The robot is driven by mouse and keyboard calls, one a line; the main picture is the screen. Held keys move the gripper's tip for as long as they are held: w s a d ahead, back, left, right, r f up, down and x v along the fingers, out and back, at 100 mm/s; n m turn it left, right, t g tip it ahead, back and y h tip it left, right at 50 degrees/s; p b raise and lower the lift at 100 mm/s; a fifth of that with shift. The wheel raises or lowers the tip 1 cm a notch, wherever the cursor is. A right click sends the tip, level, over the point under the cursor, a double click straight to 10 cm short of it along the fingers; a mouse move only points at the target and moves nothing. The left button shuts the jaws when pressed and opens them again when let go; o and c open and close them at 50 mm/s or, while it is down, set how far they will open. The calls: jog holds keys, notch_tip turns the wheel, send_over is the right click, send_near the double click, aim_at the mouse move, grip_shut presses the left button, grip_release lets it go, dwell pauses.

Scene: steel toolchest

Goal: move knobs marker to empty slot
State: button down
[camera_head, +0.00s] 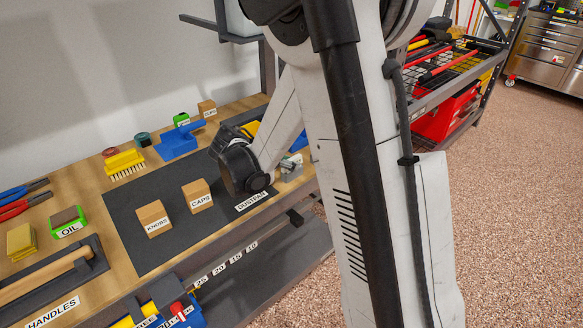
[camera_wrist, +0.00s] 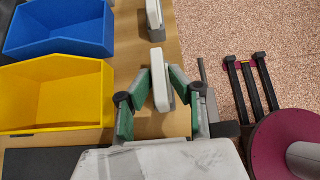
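The knobs marker (camera_head: 154,218) is a small wooden block with a white KNOBS label. It stands on the dark mat (camera_head: 140,250) in the head view, left of the similar CAPS block (camera_head: 198,196). My gripper (camera_head: 290,168) is well to the right of it, near the bench's right end and partly hidden by my arm. In the wrist view my gripper (camera_wrist: 160,88) has its green-padded fingers apart, one on each side of a white upright piece (camera_wrist: 158,80); I see no clear contact. The knobs marker is not in the wrist view. I cannot make out which spot is the empty slot.
A yellow bin (camera_wrist: 56,95) and a blue bin (camera_wrist: 60,28) stand left of my gripper. A second white piece (camera_wrist: 155,20) is beyond. A DUSTPAN label (camera_head: 251,201) lies at the mat's edge. An OIL box (camera_head: 68,222) and yellow brush (camera_head: 124,163) stand left.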

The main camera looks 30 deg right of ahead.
jog(key=shift+r+p, duration=0.45)
jog(key=shift+r, duration=0.3)
dwell(0.8)
jog(key=shift+r+p, duration=1.1)
jog(key=shift+r, duration=0.75)
jog(key=shift+r, duration=0.1)
